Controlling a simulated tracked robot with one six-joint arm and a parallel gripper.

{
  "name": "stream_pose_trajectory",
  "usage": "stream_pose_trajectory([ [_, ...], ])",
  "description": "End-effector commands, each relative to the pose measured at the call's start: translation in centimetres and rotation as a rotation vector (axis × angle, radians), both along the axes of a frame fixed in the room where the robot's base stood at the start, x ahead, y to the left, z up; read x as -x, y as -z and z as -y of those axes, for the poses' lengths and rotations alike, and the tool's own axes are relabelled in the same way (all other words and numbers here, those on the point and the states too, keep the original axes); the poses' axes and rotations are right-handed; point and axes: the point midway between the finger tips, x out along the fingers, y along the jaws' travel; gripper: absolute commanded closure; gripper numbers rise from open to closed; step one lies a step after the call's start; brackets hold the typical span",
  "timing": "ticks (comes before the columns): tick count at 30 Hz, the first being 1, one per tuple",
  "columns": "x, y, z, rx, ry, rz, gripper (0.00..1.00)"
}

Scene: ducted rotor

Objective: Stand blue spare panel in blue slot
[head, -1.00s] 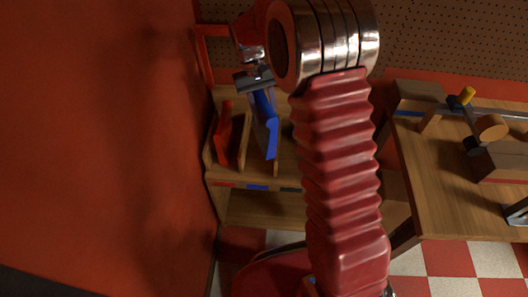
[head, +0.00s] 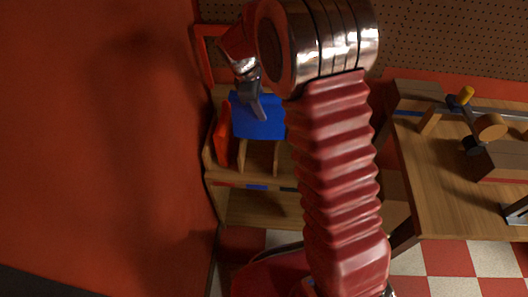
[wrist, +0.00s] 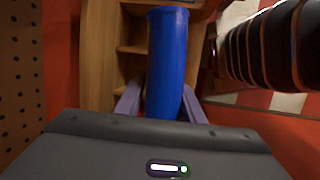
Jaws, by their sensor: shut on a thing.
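The blue spare panel (head: 258,118) is held by my gripper (head: 255,103) above the wooden rack (head: 213,172) in the head view. Its broad face is turned toward the head camera. In the wrist view the blue panel (wrist: 167,60) stands between my two gripper fingers (wrist: 162,105), with the rack's dividers beyond it. The blue slot's mark (head: 257,187) is a blue strip on the rack's front edge. The slot between the dividers above that mark looks empty. The right part of the panel and rack is hidden behind my arm.
A red panel (head: 223,135) stands in the rack's left slot, close to the held panel. A red wall is on the left and a pegboard (head: 440,40) behind. A wooden bench (head: 440,190) with a yellow-tipped fixture (head: 465,97) stands to the right.

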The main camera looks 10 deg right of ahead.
Motion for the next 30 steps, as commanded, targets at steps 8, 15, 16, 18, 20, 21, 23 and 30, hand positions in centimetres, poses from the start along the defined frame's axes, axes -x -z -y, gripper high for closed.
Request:
stream_pose_trajectory([
  [8,-1.2,0.9,-0.1,0.000,-0.371,0.000,1.00],
  [15,-2.2,2.3,-0.2,0.000,-0.659,0.002,1.00],
  [16,-2.3,2.4,-0.2,-0.001,-0.691,0.002,1.00],
  [18,-2.5,2.8,-0.2,0.000,-0.764,0.002,1.00],
  [20,-2.7,3.0,-0.2,-0.001,-0.820,0.003,1.00],
  [21,-2.8,3.2,-0.2,0.000,-0.858,0.002,1.00],
  [23,-3.0,3.5,-0.2,-0.001,-0.909,0.003,1.00],
  [30,-3.6,4.3,-0.2,0.000,-1.090,0.003,1.00],
])
